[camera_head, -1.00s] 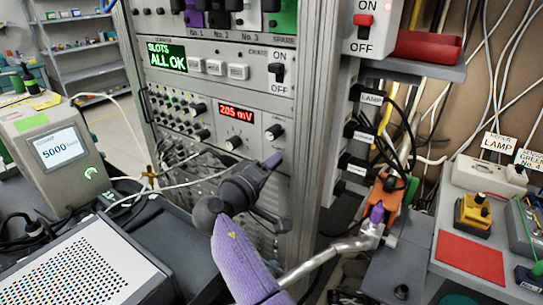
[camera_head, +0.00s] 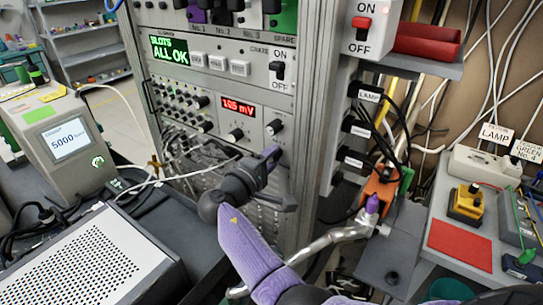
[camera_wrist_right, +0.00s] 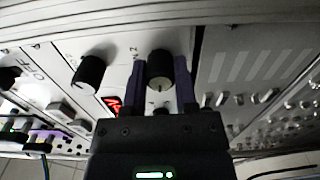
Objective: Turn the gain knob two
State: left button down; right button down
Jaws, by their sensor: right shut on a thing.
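In the head view, the tip of my right gripper (camera_head: 272,153) is at the instrument rack, below a black knob (camera_head: 273,127). The right wrist view shows both fingers of my right gripper (camera_wrist_right: 160,85) on either side of another black knob (camera_wrist_right: 160,66), with a "2" label beside it. The gripper is shut on this knob. The head view does not show it, as the gripper covers its place. A red display (camera_head: 238,106) above it seems to read 10.5 mV; the decimal point is hard to tell. My left gripper is not in view.
The green slots screen (camera_head: 169,54) reads ALL OK. Cables hang to the right of the rack post. A grey bench (camera_head: 400,245) with a red mat (camera_head: 461,245) is at the right. A counter (camera_head: 70,145) showing 5000 stands at the left.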

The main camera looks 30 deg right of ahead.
jog(key=c, duration=0.7)
grip_release()
jog(key=shift+o, duration=0.2)
jog(key=shift+a, duration=0.1)
jog(key=v, duration=0.9)
jog(key=shift+a, duration=0.4)
jog(key=shift+s, duration=0.1)
